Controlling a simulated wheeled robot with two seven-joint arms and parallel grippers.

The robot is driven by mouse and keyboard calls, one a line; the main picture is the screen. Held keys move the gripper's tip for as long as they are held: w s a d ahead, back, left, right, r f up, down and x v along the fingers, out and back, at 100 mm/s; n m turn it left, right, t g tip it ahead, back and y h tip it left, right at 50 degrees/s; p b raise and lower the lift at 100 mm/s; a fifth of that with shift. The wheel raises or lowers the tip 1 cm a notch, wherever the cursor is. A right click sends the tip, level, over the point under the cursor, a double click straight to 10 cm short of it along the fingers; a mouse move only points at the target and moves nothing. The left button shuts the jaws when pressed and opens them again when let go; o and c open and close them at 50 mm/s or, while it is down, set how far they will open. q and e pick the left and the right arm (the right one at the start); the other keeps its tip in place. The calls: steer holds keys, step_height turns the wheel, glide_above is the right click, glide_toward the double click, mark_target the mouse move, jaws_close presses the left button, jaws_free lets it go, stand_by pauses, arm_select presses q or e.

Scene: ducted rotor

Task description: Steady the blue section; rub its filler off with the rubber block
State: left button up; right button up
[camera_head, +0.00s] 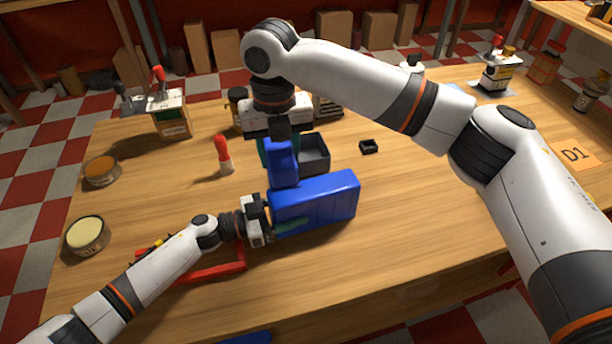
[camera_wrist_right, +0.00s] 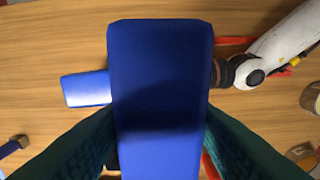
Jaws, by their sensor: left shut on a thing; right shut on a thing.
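The blue section (camera_head: 325,200) is a long blue block on the near middle of the table. My left gripper (camera_head: 266,222) is shut on its left end. My right gripper (camera_head: 280,140) is above, shut on a smaller blue block (camera_head: 282,165), which I take for the rubber block. The block's lower end meets the section's upper left edge in the head view; I cannot tell if they touch. In the right wrist view the held block (camera_wrist_right: 160,90) fills the middle between teal fingers, and hides much of the section (camera_wrist_right: 87,88). No filler is discernible.
A dark open tray (camera_head: 314,156) stands behind the section, a small black box (camera_head: 369,146) to its right. A red-handled tool (camera_head: 223,155) stands to the left. Two open tins (camera_head: 87,236) are at the left edge. A red frame (camera_head: 215,272) lies by my left arm.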

arm_select(q)
steer(key=o, duration=1.2)
steer(key=shift+c, duration=0.2)
